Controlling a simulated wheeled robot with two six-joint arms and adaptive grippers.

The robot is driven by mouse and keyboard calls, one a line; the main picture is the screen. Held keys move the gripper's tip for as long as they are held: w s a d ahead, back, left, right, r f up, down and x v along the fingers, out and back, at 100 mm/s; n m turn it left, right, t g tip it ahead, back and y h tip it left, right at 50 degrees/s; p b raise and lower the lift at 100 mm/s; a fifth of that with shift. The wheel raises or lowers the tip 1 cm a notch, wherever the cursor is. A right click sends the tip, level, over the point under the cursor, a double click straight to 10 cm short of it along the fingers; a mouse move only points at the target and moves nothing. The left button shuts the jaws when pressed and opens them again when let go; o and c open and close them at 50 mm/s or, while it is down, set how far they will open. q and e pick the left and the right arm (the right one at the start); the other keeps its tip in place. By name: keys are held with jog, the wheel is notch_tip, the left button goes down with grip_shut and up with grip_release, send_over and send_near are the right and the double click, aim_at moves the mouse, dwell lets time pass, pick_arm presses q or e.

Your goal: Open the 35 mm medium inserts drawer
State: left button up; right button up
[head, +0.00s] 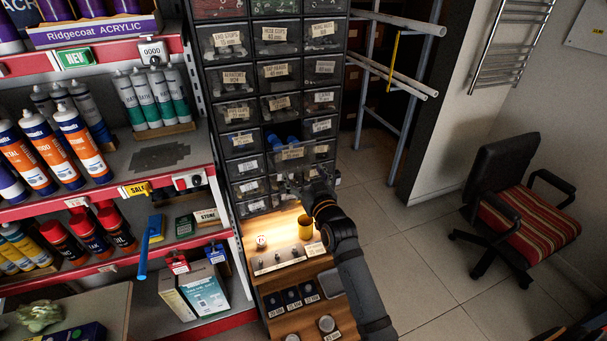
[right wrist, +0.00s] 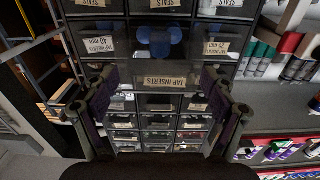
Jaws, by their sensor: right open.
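The small-parts cabinet (head: 240,113) stands in the middle of the head view, with clear-fronted, labelled drawers in three columns. A middle-column drawer (head: 292,153) stands out from its neighbours, with blue pieces (head: 280,141) in it. In the right wrist view its label (right wrist: 151,82) seems to read "TAP INSERTS"; I cannot read a size. Labels there seem to read 40 mm (right wrist: 99,46) at left and 25 mm (right wrist: 216,48) at right. My right gripper (head: 303,180) is at this drawer's front, its open fingers (right wrist: 163,100) on either side; contact is unclear. My left gripper is not in view.
A lit wooden counter (head: 282,224) with a yellow cup (head: 305,227) and small fittings lies under the drawers. Shelves of tubes (head: 155,98) and cans stand at left. A pipe rack (head: 395,75) and an office chair (head: 515,195) stand at right, with open floor between.

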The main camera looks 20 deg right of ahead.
jog(key=shift+f, duration=0.1)
jog(key=shift+s, duration=0.4)
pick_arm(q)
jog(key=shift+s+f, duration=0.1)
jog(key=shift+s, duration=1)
pick_arm(e)
jog(key=s, duration=1.1)
jog(key=shift+d, duration=0.2)
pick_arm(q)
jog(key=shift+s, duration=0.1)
pick_arm(e)
jog(key=shift+s, duration=0.1)
